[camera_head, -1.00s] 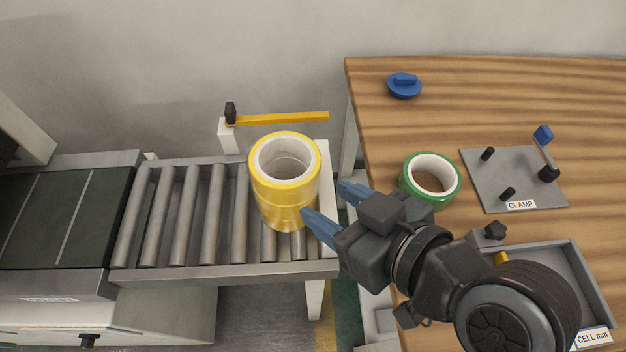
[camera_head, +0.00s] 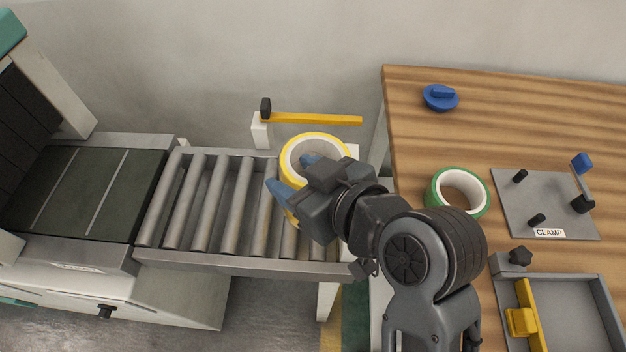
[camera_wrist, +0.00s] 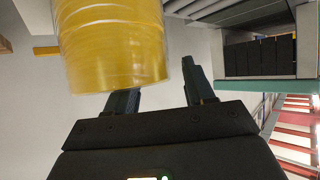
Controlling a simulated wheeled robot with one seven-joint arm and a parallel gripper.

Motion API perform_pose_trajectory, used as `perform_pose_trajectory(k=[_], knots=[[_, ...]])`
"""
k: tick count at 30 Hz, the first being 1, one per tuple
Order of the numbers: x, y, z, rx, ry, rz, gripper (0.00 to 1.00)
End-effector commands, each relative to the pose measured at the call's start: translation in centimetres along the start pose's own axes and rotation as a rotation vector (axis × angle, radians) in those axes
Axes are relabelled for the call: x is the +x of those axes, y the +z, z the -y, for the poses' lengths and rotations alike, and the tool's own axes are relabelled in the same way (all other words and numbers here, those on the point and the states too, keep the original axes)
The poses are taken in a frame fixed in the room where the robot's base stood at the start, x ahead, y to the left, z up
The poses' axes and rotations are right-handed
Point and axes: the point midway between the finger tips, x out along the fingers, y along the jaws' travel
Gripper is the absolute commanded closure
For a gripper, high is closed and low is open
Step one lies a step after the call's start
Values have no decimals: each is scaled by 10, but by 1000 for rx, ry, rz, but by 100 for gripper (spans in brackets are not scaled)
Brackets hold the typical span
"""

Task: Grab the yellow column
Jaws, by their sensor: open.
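The yellow column (camera_head: 317,141), which looks like a stack of yellow tape rolls with a pale hollow core, stands upright on the roller conveyor's right end. My gripper (camera_head: 289,170) is open, its blue fingers at the column in the head view and hiding much of its front and lower part. In the wrist view the column (camera_wrist: 110,45) fills the upper left and overlaps the left finger's tip. The gap between the fingers (camera_wrist: 160,76) lies mostly right of the column there. I cannot tell whether a finger touches it.
The roller conveyor (camera_head: 203,200) has bare rollers left of the column. A yellow bar (camera_head: 315,119) on a post stands behind it. On the wooden table (camera_head: 520,105) are a green tape roll (camera_head: 436,192), a clamp plate (camera_head: 545,205), a blue knob (camera_head: 440,98) and a grey tray (camera_head: 590,285).

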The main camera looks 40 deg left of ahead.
Motion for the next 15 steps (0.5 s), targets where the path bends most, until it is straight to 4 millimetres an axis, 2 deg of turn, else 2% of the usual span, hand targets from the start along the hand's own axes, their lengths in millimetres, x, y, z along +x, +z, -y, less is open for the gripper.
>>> perform_pose_trajectory(k=[6, 15], knots=[[0, 0, 0, 0, 1, -1, 49], [0, 0, 0, 0, 0, 0, 78]])
